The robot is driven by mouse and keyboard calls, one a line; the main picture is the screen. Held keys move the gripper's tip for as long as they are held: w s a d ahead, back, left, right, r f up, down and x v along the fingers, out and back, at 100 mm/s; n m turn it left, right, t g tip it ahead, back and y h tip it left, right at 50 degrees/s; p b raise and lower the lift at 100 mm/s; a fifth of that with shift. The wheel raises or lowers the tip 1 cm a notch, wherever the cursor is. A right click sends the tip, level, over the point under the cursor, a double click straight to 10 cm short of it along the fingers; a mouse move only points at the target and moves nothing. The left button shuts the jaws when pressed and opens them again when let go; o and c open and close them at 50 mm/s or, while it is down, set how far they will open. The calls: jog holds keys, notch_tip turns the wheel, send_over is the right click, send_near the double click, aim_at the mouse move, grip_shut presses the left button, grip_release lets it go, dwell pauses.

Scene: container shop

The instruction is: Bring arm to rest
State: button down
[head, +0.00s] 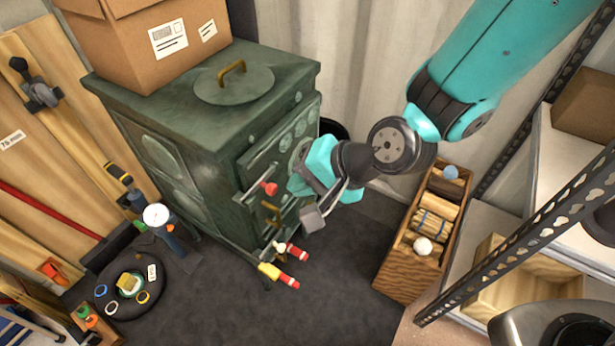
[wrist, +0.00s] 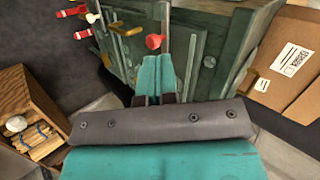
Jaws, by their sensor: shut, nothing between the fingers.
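My gripper (head: 297,186) is teal and dark grey and hangs in front of the green stove in the head view. In the wrist view its fingers (wrist: 156,66) are together with nothing held between them. My arm reaches in from the upper right, bent at the wrist. The dark green stove (head: 170,125) stands at centre left and fills the top of the wrist view (wrist: 207,22). Its red knob (head: 270,188) lies left of my gripper in the head view and shows just past the fingertips in the wrist view (wrist: 155,42). Contact cannot be told.
A cardboard box (head: 120,50) sits on the stove. Red-tipped handles (head: 292,251) stick out low at its front. A wooden crate (head: 400,270) with wood pieces stands at right, beside a metal-framed shelf (head: 530,225). A round tray (head: 110,290) holds small items at left. Dark floor (head: 330,290) between is clear.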

jog(key=shift+v, duration=0.75)
jog(key=s+d+r+n+g+h, duration=0.1)
jog(key=s+d+r+n+h, duration=0.1)
jog(key=s+d+r+n, duration=0.45)
jog(key=s+d+r+n+g+h, duration=0.1)
jog(key=s+d+r+n+h, duration=0.25)
jog(key=d+r, duration=0.55)
notch_tip(320, 180, up, 13)
jog(key=p, duration=1.3)
jog(key=shift+s+d+g+y+p, duration=0.2)
jog(key=shift+d+g+y+p, duration=0.1)
jog(key=shift+y+p, duration=0.1)
